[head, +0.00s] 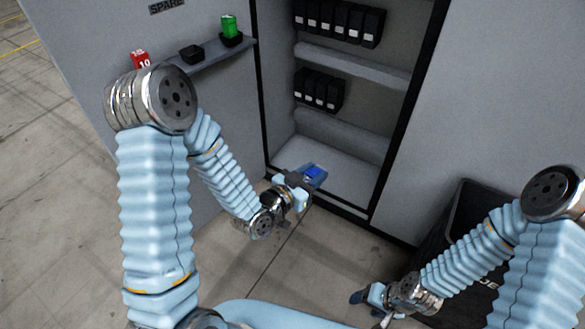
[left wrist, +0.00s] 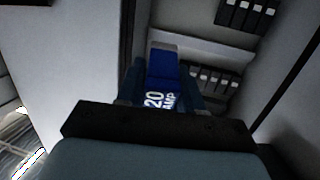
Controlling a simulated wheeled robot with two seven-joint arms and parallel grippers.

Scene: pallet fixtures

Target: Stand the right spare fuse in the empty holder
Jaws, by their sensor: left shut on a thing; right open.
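My left gripper (head: 308,184) is shut on a blue fuse (head: 314,172) and holds it in front of the open cabinet, above the floor. In the left wrist view the blue fuse (left wrist: 160,75) stands between the fingers, with "20 AMP" in white on it. A red fuse (head: 140,60) marked "10" and a green fuse (head: 229,26) are on the spare shelf (head: 222,52). An empty black cup (head: 191,53) sits between them. I cannot make out an empty holder inside the cabinet. My right gripper (head: 368,303) is open and empty, low at the right.
The cabinet (head: 345,165) has an upper row of black blocks (head: 338,20) and a lower row (head: 318,90), with a clear pale floor below. A black bin (head: 455,215) stands right of the opening. A "SPARE" label (head: 167,6) is above the shelf.

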